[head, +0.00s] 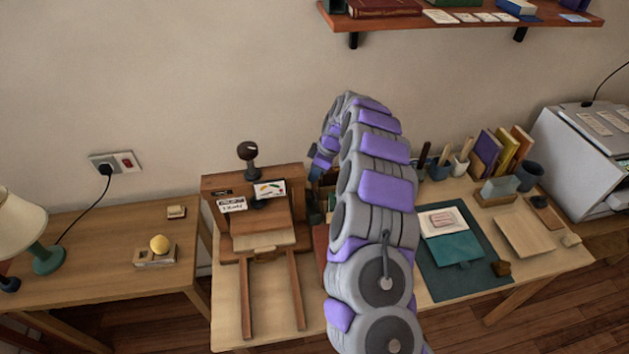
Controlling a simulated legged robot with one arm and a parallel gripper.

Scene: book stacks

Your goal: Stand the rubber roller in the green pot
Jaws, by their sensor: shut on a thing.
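My gripper (317,170) is at the far end of my grey and purple arm, above the middle of the desk, left of the pots. It is small in view and partly hidden by the arm. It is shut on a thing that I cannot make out. I cannot pick out the rubber roller for sure. Small pots with upright handles stand in a row at the back of the desk, right of my arm. One looks dark green (440,169), with a brown handle rising from it.
A wooden press (252,215) stands left of my arm. A teal mat (480,272) with a booklet lies to the right. Upright books (497,152), a dark cup (529,176) and a printer-like machine (590,150) are farther right. My arm hides the desk's middle.

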